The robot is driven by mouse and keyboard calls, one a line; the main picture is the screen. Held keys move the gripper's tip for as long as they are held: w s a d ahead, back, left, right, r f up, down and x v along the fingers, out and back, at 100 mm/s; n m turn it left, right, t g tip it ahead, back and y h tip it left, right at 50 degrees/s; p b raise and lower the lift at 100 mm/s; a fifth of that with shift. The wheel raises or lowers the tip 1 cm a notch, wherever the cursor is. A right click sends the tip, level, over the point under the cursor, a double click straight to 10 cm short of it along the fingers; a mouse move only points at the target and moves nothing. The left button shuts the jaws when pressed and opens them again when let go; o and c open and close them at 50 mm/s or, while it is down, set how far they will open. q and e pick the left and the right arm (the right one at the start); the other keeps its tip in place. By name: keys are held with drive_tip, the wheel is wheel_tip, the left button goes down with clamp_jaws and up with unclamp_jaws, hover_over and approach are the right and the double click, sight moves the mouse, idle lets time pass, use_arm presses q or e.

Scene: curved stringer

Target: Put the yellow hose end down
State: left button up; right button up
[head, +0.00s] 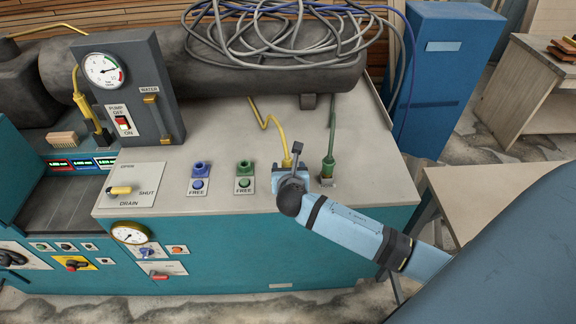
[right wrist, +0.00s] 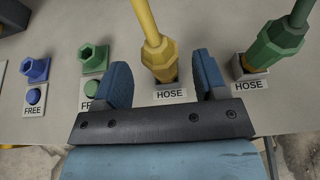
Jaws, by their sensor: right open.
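The yellow hose end (right wrist: 162,58) stands upright on a socket labelled HOSE in the right wrist view. In the head view the yellow hose (head: 267,122) runs down to it, and its end (head: 288,162) shows just behind my right gripper. My right gripper (right wrist: 168,82) is open, one finger on each side of the yellow hose end, with gaps visible. My left gripper is not in view.
A green hose end (right wrist: 275,48) stands on a second HOSE socket close to the right finger. Blue (head: 199,169) and green (head: 244,168) fittings marked FREE are to the left. Grey cable coils (head: 270,35) lie on the dark cylinder behind.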

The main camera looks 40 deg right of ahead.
drive_tip(key=v, duration=0.8)
drive_tip(key=s+a+f+m+y, duration=0.5)
drive_tip(key=s+f+m, duration=0.2)
drive_tip(key=m, duration=0.6)
drive_tip(key=s+a+f+m+y, duration=0.5)
drive_tip(key=s+a+f+m, duration=0.1)
drive_tip(key=s+m, duration=0.5)
drive_tip(key=f+m, duration=0.1)
drive_tip(key=m, duration=0.1)
drive_tip(key=shift+m+g, duration=0.3)
drive_tip(key=shift+s, duration=0.1)
